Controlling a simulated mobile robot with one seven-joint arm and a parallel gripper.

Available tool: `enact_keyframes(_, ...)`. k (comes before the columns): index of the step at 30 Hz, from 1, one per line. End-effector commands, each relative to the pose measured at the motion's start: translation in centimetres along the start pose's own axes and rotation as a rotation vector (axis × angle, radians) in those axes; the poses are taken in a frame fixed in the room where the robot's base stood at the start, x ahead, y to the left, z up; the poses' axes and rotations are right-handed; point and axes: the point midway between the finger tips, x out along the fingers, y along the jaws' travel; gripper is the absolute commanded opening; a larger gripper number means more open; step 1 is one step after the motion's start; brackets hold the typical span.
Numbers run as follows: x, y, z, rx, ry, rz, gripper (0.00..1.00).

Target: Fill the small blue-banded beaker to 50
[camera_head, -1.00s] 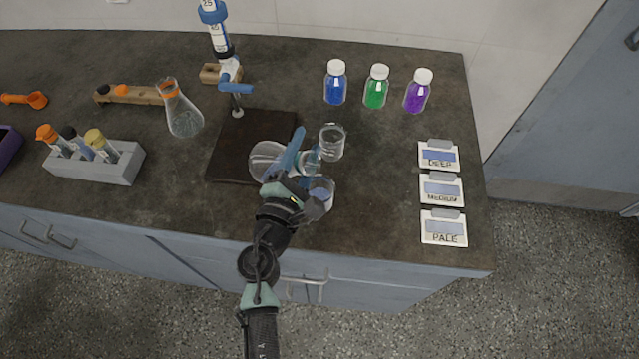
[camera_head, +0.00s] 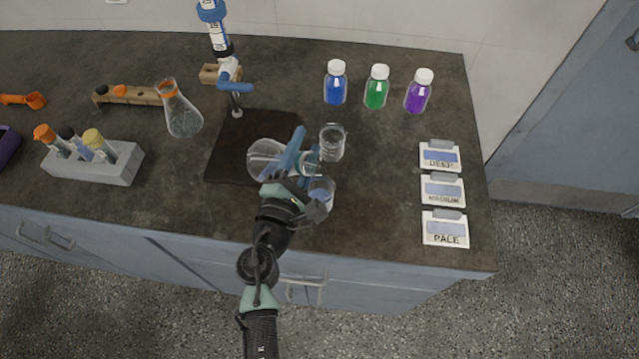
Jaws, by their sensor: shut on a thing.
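My gripper (camera_head: 299,168) is shut on a clear conical flask (camera_head: 264,160). The flask is tipped on its side, its body to the left and its neck pointing right. A small beaker (camera_head: 321,191) with a bluish tint stands just right of the gripper, below the flask mouth in the picture. Part of it is hidden by the gripper. I cannot read its marks or level, nor tell whether the blue is band or liquid. Another clear beaker (camera_head: 332,143) stands upright behind it. I cannot see a stream from the flask.
Blue (camera_head: 336,84), green (camera_head: 376,88) and purple (camera_head: 417,92) bottles stand at the back right. Labelled cards (camera_head: 444,229) lie at the right edge. A stand with a dark base (camera_head: 228,160), an orange-banded flask (camera_head: 183,115) and a tube rack (camera_head: 95,163) are left.

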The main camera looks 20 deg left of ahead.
Motion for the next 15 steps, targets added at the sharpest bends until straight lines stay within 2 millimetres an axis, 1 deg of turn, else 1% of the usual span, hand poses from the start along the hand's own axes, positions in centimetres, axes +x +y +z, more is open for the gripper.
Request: enact_keyframes(15,0.01,0.16,0.12,0.032,-0.005,0.007,0.0)
